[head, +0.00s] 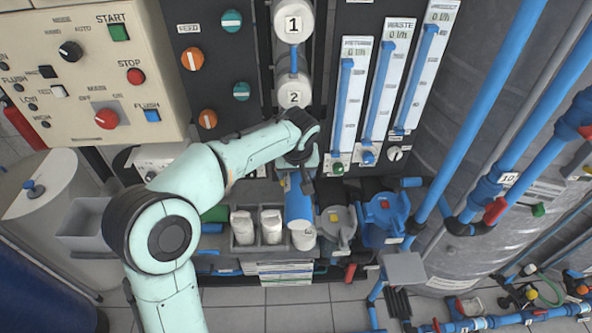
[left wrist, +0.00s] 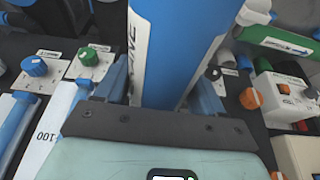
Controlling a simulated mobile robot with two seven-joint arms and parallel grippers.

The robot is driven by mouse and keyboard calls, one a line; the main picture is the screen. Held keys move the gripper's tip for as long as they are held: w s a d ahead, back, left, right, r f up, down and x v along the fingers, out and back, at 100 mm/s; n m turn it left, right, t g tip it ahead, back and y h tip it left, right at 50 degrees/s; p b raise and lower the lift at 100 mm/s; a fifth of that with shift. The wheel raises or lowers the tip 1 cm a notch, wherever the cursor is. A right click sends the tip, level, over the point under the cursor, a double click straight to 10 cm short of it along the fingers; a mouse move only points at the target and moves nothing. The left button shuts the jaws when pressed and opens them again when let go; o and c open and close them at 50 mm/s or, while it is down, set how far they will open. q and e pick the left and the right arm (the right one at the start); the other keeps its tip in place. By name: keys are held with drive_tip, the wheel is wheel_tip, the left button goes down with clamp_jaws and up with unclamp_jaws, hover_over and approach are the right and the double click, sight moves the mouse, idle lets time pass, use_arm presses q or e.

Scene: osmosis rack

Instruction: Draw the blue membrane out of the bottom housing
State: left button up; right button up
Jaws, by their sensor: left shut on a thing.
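The blue membrane (head: 298,205) is a blue cylinder below the white caps marked 1 and 2 in the head view. My left gripper (head: 299,178) is shut around it. In the left wrist view the membrane (left wrist: 190,50) stands between the blue fingers of my left gripper (left wrist: 157,92), with part of a white label showing. My left wrist covers the place below cap 2, so the bottom housing's mouth is hidden. I cannot tell how much of the membrane is still inside. My right gripper is out of view.
The control panel (head: 95,75) is at upper left; flow meters (head: 388,80) are at upper right.

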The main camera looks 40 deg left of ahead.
sight(299, 210)
use_arm(q)
drive_tip(key=shift+s+d+b, duration=1.35)
drive_tip(key=shift+s+d, duration=0.25)
drive_tip(key=shift+s, duration=0.25)
drive_tip(key=shift+s+d+b, duration=1.15)
drive_tip(key=shift+s+d, duration=0.4)
drive_tip(key=shift+s, duration=0.3)
drive_tip(key=shift+s+d+b, duration=0.55)
drive_tip(key=shift+s+d, duration=0.3)
drive_tip(key=shift+s, duration=0.15)
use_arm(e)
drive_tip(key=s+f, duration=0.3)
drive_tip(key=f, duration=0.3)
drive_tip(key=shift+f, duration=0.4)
